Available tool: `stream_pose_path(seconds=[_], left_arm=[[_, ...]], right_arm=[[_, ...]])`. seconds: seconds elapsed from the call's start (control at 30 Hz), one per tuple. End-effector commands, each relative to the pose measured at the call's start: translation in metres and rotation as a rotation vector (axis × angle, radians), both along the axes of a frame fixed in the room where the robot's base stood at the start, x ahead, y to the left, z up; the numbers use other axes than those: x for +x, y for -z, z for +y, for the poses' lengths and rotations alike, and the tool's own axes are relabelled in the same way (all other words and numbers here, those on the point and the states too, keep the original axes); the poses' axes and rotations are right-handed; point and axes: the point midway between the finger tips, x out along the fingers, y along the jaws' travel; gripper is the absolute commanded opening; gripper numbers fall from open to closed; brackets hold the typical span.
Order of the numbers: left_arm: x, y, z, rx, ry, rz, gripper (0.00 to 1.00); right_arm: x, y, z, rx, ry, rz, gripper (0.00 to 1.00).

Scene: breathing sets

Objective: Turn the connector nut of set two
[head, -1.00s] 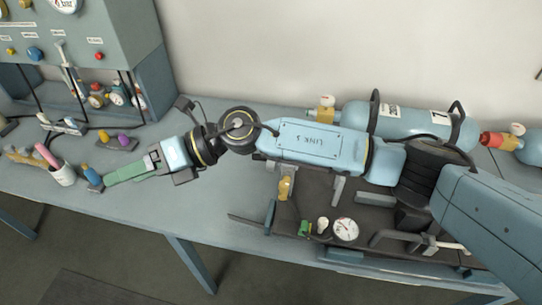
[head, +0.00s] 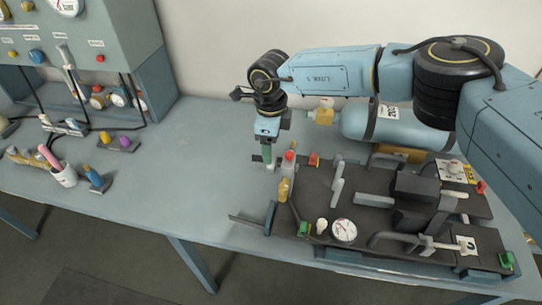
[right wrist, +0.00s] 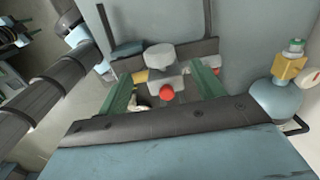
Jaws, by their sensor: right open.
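My right gripper (head: 267,162) points down at the left end of the dark breathing-set board (head: 330,222). In the right wrist view its two green fingers (right wrist: 161,85) are open, with a grey fitting (right wrist: 161,57) and a red knob (right wrist: 166,93) showing between them. The red-topped fitting (head: 289,158) stands just right of the fingers in the head view. I cannot tell which part is the connector nut of set two, or whether the fingers touch anything. My left gripper is not in view.
A blue cylinder (head: 395,125) with a yellow valve (head: 322,112) lies behind the board. A round gauge (head: 344,231) sits near its front edge. The middle of the bench is clear.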

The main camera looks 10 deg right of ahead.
Motion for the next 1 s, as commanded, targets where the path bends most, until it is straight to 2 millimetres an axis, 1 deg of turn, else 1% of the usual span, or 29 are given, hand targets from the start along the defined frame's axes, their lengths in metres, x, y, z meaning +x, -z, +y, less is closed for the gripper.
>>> stream_pose_path(seconds=[0.03,0.1,0.3,0.5,0.73,0.77,1.0], left_arm=[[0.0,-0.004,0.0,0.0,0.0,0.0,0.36],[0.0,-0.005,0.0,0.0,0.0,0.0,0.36],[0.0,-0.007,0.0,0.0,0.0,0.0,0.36],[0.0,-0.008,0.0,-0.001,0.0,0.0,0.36],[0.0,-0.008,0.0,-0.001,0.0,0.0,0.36],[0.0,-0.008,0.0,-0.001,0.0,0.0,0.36],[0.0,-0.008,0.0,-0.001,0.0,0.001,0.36]], right_arm=[[-0.001,0.011,0.0,-0.001,0.0,0.003,0.67],[-0.001,0.025,0.0,0.0,0.0,0.004,0.67],[0.0,0.055,0.001,0.003,0.0,0.002,0.67],[0.001,0.066,0.0,0.002,-0.001,0.002,0.67],[0.001,0.066,0.0,0.002,-0.001,0.0,0.67],[0.001,0.066,0.0,0.002,-0.001,0.0,0.66],[0.001,0.066,0.0,0.002,-0.001,0.0,0.35]])
